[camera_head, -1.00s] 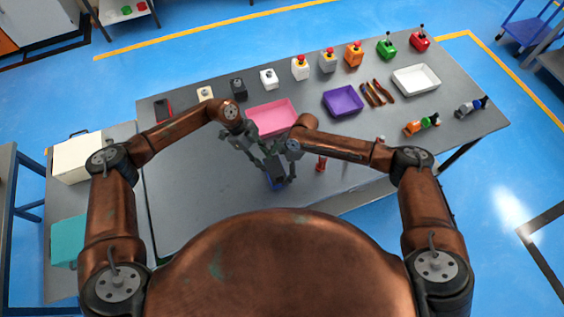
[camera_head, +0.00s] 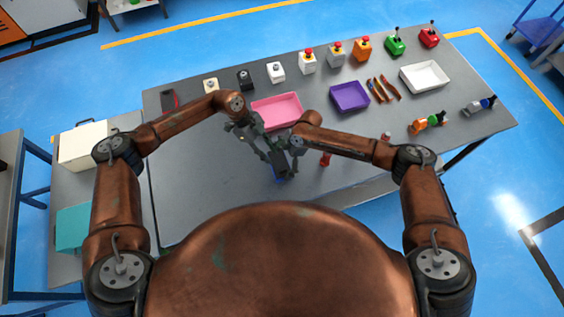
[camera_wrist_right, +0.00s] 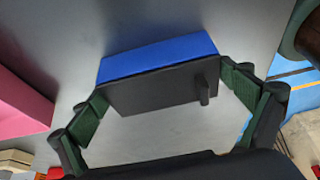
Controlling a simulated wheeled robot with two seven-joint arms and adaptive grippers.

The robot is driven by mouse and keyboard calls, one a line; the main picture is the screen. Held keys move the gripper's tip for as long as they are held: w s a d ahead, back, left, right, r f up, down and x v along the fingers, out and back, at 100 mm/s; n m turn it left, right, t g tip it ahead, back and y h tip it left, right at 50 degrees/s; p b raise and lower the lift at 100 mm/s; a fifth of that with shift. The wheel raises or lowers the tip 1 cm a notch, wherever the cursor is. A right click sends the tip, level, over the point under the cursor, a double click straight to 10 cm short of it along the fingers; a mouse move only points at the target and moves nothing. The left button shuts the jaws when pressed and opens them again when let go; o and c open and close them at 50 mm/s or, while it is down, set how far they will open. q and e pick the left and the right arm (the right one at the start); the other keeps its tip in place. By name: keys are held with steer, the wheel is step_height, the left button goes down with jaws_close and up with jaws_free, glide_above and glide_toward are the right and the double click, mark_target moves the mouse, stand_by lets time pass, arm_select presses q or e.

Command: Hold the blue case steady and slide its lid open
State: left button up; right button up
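The blue case (camera_wrist_right: 155,58) lies on the grey table in the right wrist view, with a dark lid (camera_wrist_right: 150,90) on the side facing the camera. A small dark tab (camera_wrist_right: 203,88) stands out from the lid near its right end. My right gripper (camera_wrist_right: 165,97) is open, with its green-padded fingers spread near the two ends of the case; I cannot tell whether they touch it. In the head view the case (camera_head: 279,180) is mostly hidden under both grippers. My left gripper (camera_head: 268,150) and right gripper (camera_head: 290,165) are close together there. The left fingers are too small to read.
A pink tray (camera_head: 277,111) lies just behind the grippers, and a purple tray (camera_head: 350,97) stands to its right. A red object (camera_head: 325,159) stands close to the right gripper. Several button boxes line the back edge. The table's front left is clear.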

stand_by(0.3)
steer(key=v, duration=1.2)
